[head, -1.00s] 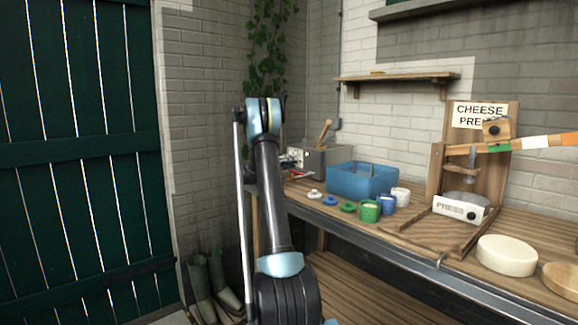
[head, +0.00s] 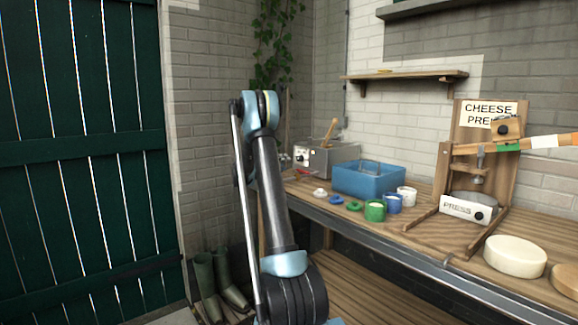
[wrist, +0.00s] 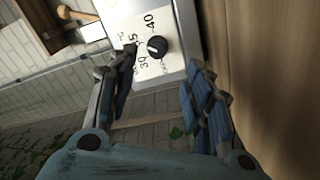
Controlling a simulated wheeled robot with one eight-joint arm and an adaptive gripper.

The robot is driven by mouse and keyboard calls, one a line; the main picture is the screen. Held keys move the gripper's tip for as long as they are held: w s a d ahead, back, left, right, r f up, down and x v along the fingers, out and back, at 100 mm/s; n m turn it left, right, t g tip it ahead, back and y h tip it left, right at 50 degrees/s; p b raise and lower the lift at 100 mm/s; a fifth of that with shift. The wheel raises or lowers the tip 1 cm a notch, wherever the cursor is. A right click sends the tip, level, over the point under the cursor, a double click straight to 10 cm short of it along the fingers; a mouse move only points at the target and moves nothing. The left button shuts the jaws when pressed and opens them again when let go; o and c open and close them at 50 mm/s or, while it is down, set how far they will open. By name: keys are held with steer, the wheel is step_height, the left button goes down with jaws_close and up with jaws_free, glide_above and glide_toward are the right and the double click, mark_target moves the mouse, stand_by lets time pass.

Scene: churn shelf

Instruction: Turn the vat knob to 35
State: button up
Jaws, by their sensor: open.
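The vat (head: 335,158) is a grey metal box at the back left of the bench in the head view. Its white dial plate shows in the wrist view with a round black knob (wrist: 157,46). The numbers 40, 35 and 30 run down the plate left of the knob, and a finger partly covers the 35. A small pale mark lies on the knob's lower left; its exact reading I cannot tell. My gripper (wrist: 163,66) is open, its blue-padded fingers either side of the knob's line. The knob is apart from both fingers. In the head view my arm mostly hides the gripper.
A blue tub (head: 368,180), small pots and coloured lids stand right of the vat. Farther right are the cheese press (head: 465,208) and a pale cheese wheel (head: 515,257). In the wrist view a wooden surface (wrist: 270,80) fills the right side.

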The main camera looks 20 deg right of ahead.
mark_target(298, 159)
steer(key=shift+v, duration=1.45)
steer(key=shift+o, duration=0.4)
steer(key=shift+m, duration=0.8)
steer(key=v, duration=0.4)
steer(key=shift+a+r, duration=0.25)
steer(key=x, duration=1.7)
steer(key=shift+d+f, duration=0.15)
steer(key=shift+c, duration=0.6)
steer(key=c, duration=1)
